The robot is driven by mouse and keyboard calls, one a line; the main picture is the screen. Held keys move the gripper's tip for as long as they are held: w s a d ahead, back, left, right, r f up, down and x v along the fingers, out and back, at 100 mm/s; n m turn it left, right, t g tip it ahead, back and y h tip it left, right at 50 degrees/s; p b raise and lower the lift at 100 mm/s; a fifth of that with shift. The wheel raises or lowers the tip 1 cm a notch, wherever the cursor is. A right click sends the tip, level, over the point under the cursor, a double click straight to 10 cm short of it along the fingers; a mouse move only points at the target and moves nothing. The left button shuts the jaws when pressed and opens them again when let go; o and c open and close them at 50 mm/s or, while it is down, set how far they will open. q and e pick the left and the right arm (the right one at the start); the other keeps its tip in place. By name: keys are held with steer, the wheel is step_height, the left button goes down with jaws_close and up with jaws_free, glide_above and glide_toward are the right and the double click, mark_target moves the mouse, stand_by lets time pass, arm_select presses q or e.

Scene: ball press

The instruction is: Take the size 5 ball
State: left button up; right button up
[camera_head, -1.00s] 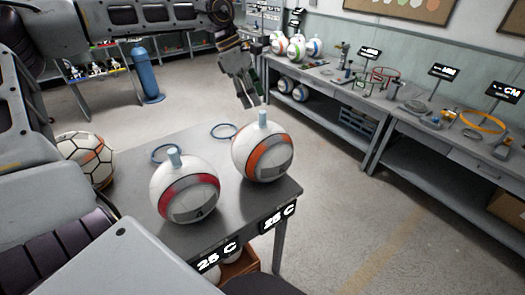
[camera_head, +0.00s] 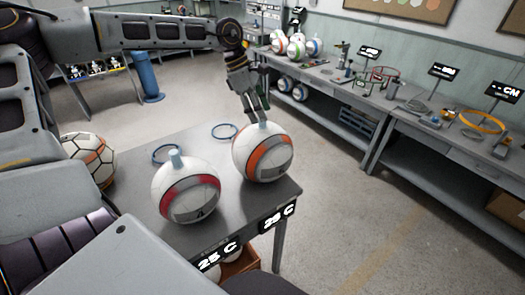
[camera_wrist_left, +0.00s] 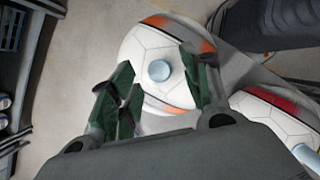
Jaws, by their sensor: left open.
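A white ball with an orange band (camera_head: 255,162) and a pale blue cap on top sits at the far right of the grey table (camera_head: 225,212). A similar white ball with a red band (camera_head: 187,190) sits to its left. My left gripper (camera_head: 257,118) is open over the orange-banded ball's cap. In the left wrist view, the open fingers of my left gripper (camera_wrist_left: 160,95) are on both sides of the orange-banded ball's cap (camera_wrist_left: 159,70). I cannot tell whether they touch the ball. Neither ball shows a readable size number. My right gripper is out of view.
Two blue rings (camera_head: 224,132) lie on the table behind the balls. A workbench (camera_head: 400,125) stands along the right wall.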

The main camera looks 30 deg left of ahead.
arm_select(q)
steer(key=shift+p+x, duration=0.3)
steer(key=shift+x, duration=1.25)
steer(key=shift+r, duration=0.1)
steer(key=shift+c, duration=0.4)
jaws_close()
